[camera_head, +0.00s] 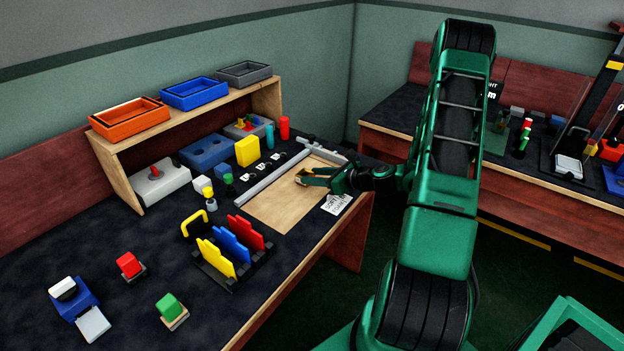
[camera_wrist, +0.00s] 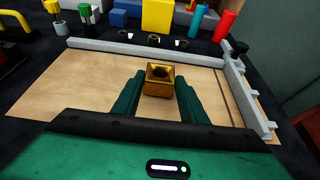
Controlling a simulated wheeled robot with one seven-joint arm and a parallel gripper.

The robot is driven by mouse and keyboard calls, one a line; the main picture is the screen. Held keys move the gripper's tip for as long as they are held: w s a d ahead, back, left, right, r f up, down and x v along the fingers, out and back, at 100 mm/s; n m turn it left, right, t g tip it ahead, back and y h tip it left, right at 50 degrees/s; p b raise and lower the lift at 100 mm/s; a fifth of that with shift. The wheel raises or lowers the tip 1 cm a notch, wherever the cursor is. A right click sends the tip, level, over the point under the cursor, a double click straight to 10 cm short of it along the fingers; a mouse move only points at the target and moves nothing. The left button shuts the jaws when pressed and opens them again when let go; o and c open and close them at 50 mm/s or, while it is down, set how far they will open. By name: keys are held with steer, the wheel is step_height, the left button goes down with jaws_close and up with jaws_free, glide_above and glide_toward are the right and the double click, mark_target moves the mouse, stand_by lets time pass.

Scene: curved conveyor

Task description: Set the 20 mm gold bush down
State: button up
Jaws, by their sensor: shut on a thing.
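The gold bush (camera_wrist: 159,81) is a small square block with a round hole in its top. My gripper (camera_wrist: 158,88) is shut on it, with a green finger on either side. The bush is upright over the pale wooden board (camera_wrist: 95,80); I cannot tell whether it touches the board. In the head view my gripper (camera_head: 304,178) reaches in from the right over the same board (camera_head: 285,208), and the bush is too small there to make out clearly.
A grey rail (camera_wrist: 130,48) runs along the board's far side and a grey stop bar (camera_wrist: 248,98) along its right side. Several small black rings with white labels lie behind the rail. A yellow block (camera_wrist: 157,16) and a red cylinder (camera_wrist: 225,25) stand farther back. A white printed card (camera_head: 336,204) lies at the board's front corner.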

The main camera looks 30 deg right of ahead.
steer(key=shift+a+f, duration=0.1)
steer(key=shift+f, duration=0.15)
steer(key=o, duration=1.2)
steer(key=shift+f, duration=0.1)
